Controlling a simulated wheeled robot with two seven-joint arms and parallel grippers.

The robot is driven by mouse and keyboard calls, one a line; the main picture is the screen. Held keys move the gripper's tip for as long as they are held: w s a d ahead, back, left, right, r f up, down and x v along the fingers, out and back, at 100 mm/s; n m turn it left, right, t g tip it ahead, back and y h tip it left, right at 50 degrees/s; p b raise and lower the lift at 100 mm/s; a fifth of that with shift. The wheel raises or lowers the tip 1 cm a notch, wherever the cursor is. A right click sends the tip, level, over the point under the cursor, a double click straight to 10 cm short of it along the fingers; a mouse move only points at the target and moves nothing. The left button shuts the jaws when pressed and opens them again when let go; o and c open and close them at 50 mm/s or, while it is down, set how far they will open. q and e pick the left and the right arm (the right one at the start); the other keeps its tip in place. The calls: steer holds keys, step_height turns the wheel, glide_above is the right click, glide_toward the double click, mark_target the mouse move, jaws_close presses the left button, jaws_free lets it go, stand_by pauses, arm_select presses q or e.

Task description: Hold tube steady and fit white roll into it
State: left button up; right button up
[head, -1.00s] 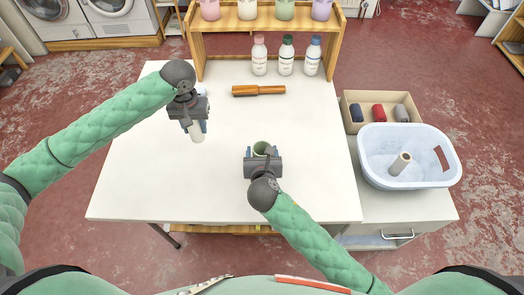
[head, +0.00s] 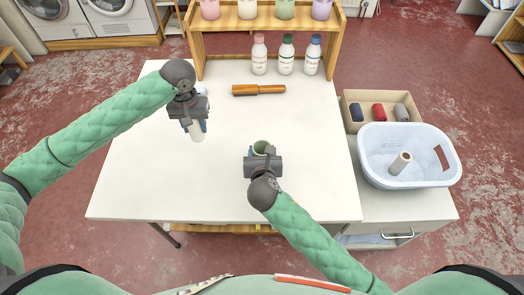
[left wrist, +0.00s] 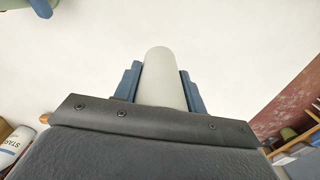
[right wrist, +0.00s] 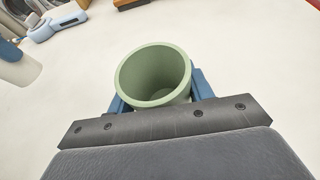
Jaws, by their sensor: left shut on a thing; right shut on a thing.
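The white roll (head: 197,132) is in my left gripper (head: 194,124), which is shut on it over the left part of the table. The roll also shows between the blue fingers in the left wrist view (left wrist: 163,80). The green tube (head: 261,147) stands near the table's middle with its open end up. My right gripper (head: 262,158) is shut around it. In the right wrist view the tube (right wrist: 153,78) looks empty inside. The roll is apart from the tube, to its left. The tube's lower part is hidden by my right gripper.
A wooden-handled tool (head: 258,90) lies behind on the white table (head: 140,190). Three bottles (head: 286,58) stand by a wooden shelf (head: 200,45). At right are a blue basin (head: 440,172) holding a roll (head: 400,163) and a box (head: 350,98) with coloured rolls. The table between the grippers is clear.

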stand_by(0.4)
arm_select(q)
steer(key=w+d+r+m, duration=0.2)
steer(key=w+d+r, duration=0.3)
steer(key=d+r, duration=0.6)
steer(key=s+d+r+m, duration=0.2)
steer(key=s+d+r, duration=0.15)
steer(key=d, duration=0.35)
steer(key=s+d+f, duration=0.3)
steer(key=s, duration=0.5)
step_height(320, 180, down, 8)
steer(key=n, duration=0.1)
steer(key=shift+w+a, duration=0.25)
steer(key=shift+w, duration=0.05)
